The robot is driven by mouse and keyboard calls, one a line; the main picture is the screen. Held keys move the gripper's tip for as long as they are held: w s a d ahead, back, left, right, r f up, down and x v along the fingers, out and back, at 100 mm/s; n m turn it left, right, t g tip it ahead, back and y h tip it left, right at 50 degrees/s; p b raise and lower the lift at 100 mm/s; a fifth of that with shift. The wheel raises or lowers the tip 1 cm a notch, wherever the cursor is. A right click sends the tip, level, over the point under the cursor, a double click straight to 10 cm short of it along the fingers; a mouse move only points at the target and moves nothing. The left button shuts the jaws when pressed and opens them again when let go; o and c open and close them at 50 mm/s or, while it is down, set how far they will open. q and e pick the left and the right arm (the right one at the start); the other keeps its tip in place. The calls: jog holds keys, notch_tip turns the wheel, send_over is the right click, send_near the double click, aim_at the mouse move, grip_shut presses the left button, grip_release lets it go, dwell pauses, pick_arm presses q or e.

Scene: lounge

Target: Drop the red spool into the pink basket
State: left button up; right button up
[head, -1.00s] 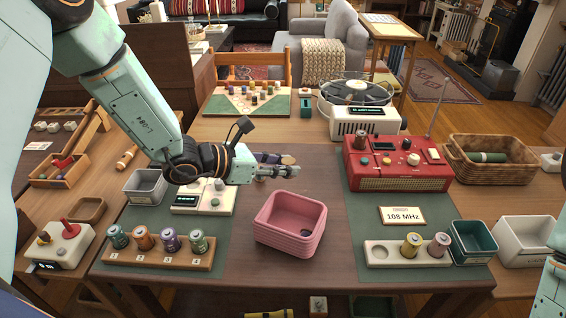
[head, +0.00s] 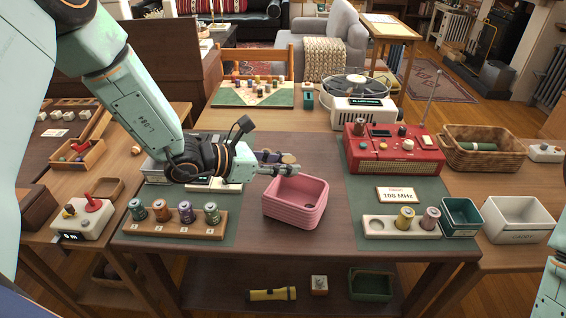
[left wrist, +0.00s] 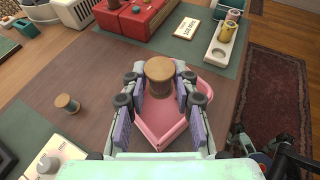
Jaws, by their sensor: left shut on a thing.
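The pink basket (head: 296,214) stands on the table and also shows in the left wrist view (left wrist: 152,139). My left gripper (head: 283,164) is over the basket's back left rim in the head view. In the left wrist view it is shut on a spool (left wrist: 159,72) with a wooden flange, held between the fingertips above the basket. The flange hides most of the spool's body, so its red winding is hard to confirm. In the head view the fingers mostly hide the spool.
Another spool (left wrist: 67,104) stands on the table beside the basket. A rack of several spools (head: 173,219) is at the left front, a holder with two spools (head: 381,227) at the right. The red radio (head: 394,160) stands behind right. Bare tabletop lies around the basket.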

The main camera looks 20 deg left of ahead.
pick_arm(q)
jog(key=f, duration=0.1)
jog(key=f+b, duration=0.1)
jog(key=f, duration=0.1)
jog(key=f+b, duration=0.1)
jog(key=shift+w+f, duration=0.3)
jog(key=shift+f, duration=0.05)
jog(key=shift+f+b, duration=0.35)
jog(key=shift+b, duration=0.15)
jog(key=shift+f, duration=0.25)
jog(key=shift+w+d+f, duration=0.15)
jog(key=shift+w+d, duration=0.05)
jog(key=o, duration=0.6)
jog(key=shift+s+a, duration=0.15)
jog(key=shift+s, duration=0.1)
jog(key=o, duration=0.3)
jog(key=shift+o, duration=0.3)
jog(key=shift+w, duration=0.15)
